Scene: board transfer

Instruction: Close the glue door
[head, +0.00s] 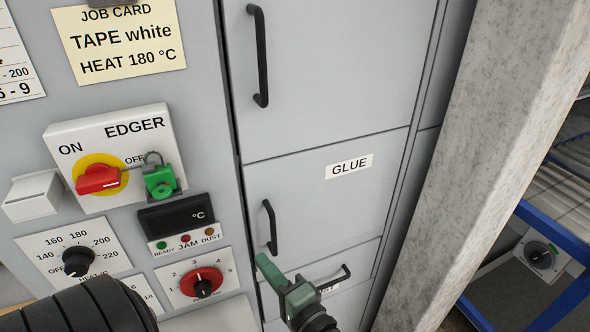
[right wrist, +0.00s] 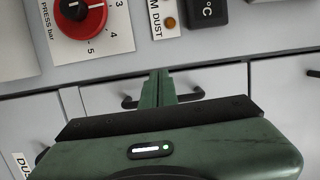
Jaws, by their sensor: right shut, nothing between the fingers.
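The glue door (head: 320,205) is a grey panel with a white GLUE label (head: 348,166) and a black vertical bar handle (head: 270,227) near its left edge. It looks flush with the panels around it; I cannot make out a gap. My green right gripper (head: 272,272) is in front of the door's lower left part, just below the handle. In the right wrist view its fingers (right wrist: 158,86) are together and empty, covering the middle of the handle (right wrist: 189,97). I cannot tell whether they touch it. My left gripper is out of view.
Another grey door (head: 335,70) with a black handle is above, and a lower panel with a handle (head: 335,279) is below, partly behind my gripper. The EDGER switch panel (head: 112,155) and dials are left. A concrete pillar (head: 480,160) stands close on the right.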

